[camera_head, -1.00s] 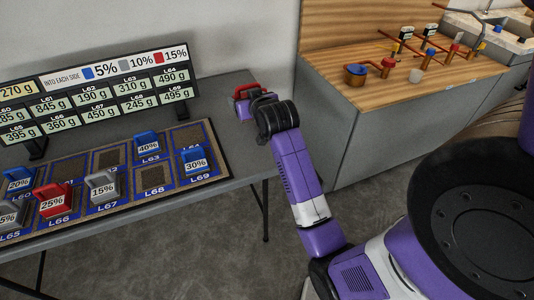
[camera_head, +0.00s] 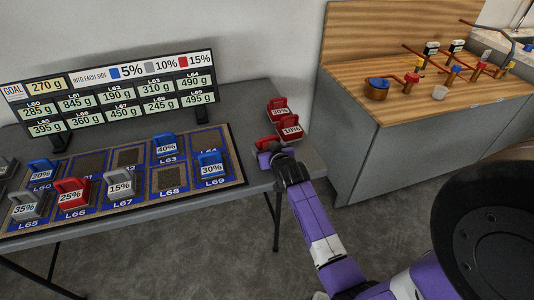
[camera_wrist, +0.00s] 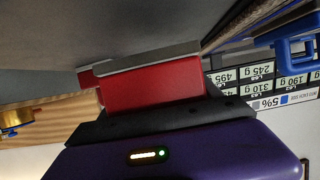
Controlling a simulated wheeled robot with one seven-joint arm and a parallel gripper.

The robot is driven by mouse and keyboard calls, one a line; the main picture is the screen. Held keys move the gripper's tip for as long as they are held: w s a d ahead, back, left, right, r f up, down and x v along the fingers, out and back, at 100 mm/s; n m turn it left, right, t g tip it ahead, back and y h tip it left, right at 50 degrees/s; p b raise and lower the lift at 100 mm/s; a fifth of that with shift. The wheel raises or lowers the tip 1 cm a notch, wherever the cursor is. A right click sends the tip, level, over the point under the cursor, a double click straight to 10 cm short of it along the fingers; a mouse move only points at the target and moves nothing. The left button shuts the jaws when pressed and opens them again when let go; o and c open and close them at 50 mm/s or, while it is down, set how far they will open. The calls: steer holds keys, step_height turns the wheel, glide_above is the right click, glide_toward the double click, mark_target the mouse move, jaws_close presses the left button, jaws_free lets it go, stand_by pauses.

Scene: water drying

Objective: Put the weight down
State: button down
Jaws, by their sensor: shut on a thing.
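My gripper (camera_head: 272,152) is at the right end of the grey table (camera_head: 245,103). The held red weight fills the middle of the wrist view (camera_wrist: 150,85), close in front of my gripper. Another red weight (camera_head: 279,108), marked 35%, stands just behind it on the table. A bit of red also shows in the wrist view behind the held weight. The jaws themselves are mostly hidden.
A mat (camera_head: 236,165) with labelled slots holds several blue, grey and red weights. A sign board (camera_head: 115,98) with gram values stands behind it. A wooden-topped counter (camera_head: 400,108) with a balance device is to the right, across a gap. Bare table lies between mat and red weights.

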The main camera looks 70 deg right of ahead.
steer(key=shift+f, duration=1.55)
steer(key=shift+f, duration=0.15)
steer(key=shift+c, duration=0.7)
jaws_free()
